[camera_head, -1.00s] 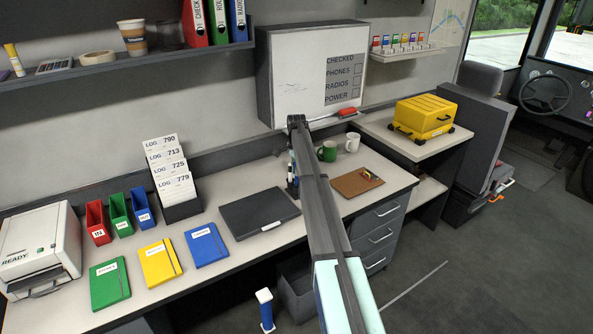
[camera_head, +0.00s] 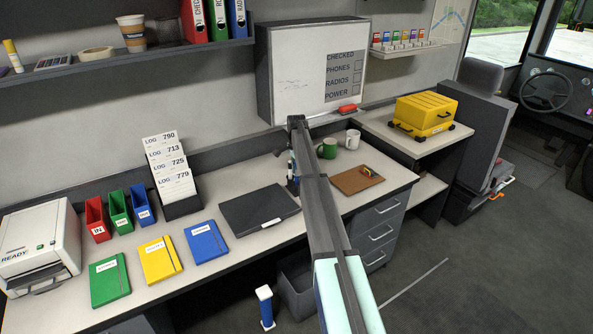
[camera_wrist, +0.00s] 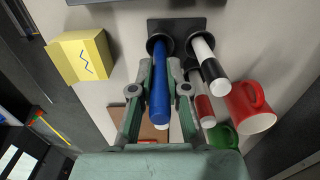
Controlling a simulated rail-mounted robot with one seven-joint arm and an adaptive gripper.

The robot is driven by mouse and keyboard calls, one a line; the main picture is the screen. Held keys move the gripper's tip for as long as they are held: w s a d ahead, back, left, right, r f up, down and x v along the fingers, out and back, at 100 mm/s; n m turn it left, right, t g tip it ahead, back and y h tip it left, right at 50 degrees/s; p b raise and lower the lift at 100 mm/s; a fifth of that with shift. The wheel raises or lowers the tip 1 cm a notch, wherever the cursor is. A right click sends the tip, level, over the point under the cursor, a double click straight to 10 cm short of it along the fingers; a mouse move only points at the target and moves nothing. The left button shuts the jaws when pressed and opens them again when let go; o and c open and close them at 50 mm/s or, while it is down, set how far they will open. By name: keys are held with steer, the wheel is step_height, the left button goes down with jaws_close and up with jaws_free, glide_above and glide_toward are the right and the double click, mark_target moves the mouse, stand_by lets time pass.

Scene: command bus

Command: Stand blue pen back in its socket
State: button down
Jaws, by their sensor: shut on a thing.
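In the wrist view the blue pen (camera_wrist: 160,85) lies between the fingers of my gripper (camera_wrist: 160,93), which is shut on it. Its far end overlaps a round dark socket of the black pen holder (camera_wrist: 176,27); I cannot tell how deep it sits. A white-and-black pen (camera_wrist: 208,64) is in the neighbouring socket, and a red pen (camera_wrist: 203,104) shows beside it. In the head view my arm largely hides the gripper and holder.
In the head view a black laptop (camera_head: 258,210) lies left of my arm and a brown clipboard (camera_head: 350,181) right.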

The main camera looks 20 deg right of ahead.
steer(key=shift+f, duration=0.8)
steer(key=c, duration=1.1)
jaws_free()
step_height(320, 180, up, 12)
steer(key=shift+r, duration=0.1)
